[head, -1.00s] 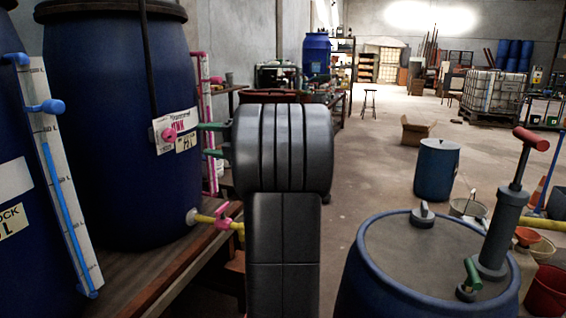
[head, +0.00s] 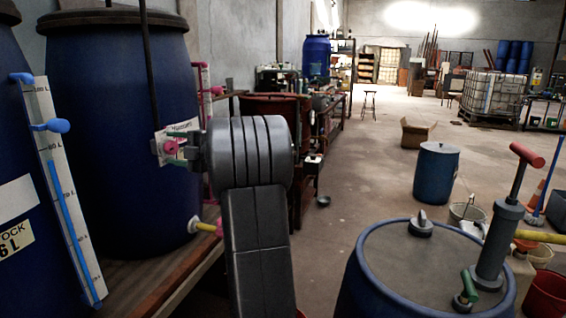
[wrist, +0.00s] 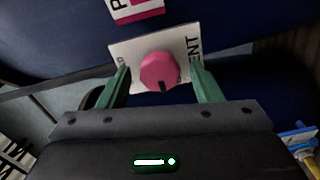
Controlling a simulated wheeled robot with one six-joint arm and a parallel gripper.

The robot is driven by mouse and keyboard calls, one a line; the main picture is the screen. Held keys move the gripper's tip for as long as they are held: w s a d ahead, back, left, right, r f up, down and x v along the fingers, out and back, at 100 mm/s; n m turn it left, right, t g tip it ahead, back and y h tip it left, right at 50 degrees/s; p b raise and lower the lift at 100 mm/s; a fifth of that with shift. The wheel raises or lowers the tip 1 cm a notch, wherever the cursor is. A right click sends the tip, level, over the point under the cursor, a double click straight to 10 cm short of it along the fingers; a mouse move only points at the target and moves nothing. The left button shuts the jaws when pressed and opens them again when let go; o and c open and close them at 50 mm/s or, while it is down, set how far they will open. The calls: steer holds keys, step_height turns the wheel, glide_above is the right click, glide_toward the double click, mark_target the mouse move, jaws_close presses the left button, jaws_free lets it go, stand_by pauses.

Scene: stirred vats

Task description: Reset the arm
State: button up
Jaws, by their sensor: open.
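My arm reaches toward the large blue vat (head: 115,90) on the left. My gripper (wrist: 159,74) is open, its two green fingers on either side of a round pink knob (wrist: 160,68) on a white label plate (wrist: 125,48). I cannot tell whether the fingers touch the knob. A dark mark on the knob points down toward my gripper in the wrist view. In the head view the knob (head: 170,146) shows just left of my gripper (head: 178,152), and the plate's lettering is partly hidden by my arm.
A second blue vat (head: 20,160) with a level gauge (head: 70,190) stands at the left edge. A yellow pipe (head: 206,227) sticks out below the knob. A lidded blue drum (head: 420,260) with a hand pump (head: 500,235) stands at front right. Open floor lies beyond.

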steer(key=m+p, duration=0.1)
steer(key=m, duration=0.1)
steer(key=m+p, duration=0.1)
steer(key=p, duration=0.1)
steer(key=shift+r+m, duration=0.3)
steer(key=shift+m, duration=0.1)
steer(key=m+p, duration=0.3)
steer(key=shift+p, duration=0.3)
steer(key=m+p, duration=0.4)
steer(key=shift+m, duration=0.3)
steer(key=shift+w+f+m+p, duration=0.1)
steer(key=shift+f+m+p, duration=0.05)
steer(key=shift+m+p, duration=0.7)
steer(key=shift+d, duration=0.15)
